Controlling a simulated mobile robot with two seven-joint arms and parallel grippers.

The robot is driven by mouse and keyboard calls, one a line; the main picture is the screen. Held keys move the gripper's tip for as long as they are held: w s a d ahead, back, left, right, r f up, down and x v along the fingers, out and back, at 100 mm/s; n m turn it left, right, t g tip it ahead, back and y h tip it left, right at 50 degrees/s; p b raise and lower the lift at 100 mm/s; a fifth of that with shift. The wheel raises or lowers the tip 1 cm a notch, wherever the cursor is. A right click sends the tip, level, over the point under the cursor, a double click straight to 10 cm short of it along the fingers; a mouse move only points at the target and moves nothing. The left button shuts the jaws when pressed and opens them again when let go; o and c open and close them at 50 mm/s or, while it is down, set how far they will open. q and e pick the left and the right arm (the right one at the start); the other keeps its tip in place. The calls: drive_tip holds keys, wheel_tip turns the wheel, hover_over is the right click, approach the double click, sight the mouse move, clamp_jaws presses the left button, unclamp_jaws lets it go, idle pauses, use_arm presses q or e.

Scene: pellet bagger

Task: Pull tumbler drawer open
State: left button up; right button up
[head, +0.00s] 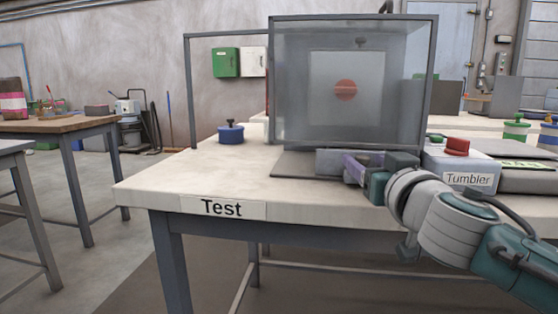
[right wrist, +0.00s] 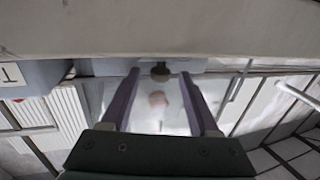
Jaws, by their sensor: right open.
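The tumbler (head: 300,90) is a clear, grey-framed box with a red disc inside, standing on the Test table. Below it is a low grey drawer front (head: 328,162), partly hidden by my right gripper. In the right wrist view the drawer front (right wrist: 108,66) is a blue-grey strip with a dark round knob (right wrist: 160,70). My right gripper (head: 352,168) is at the drawer front. In the right wrist view its two purple fingers (right wrist: 159,74) are apart, with the knob between their tips. I cannot tell whether they touch it. My left gripper is not in view.
A grey control box labelled Tumbler (head: 467,180) with a red button (head: 457,146) stands right of the drawer. A blue lidded pot (head: 231,133) stands left on the Test table (head: 160,187). The table's front left is clear. Green-lidded containers (head: 516,128) stand farther right.

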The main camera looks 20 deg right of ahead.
clamp_jaws()
idle(0.4)
idle(0.9)
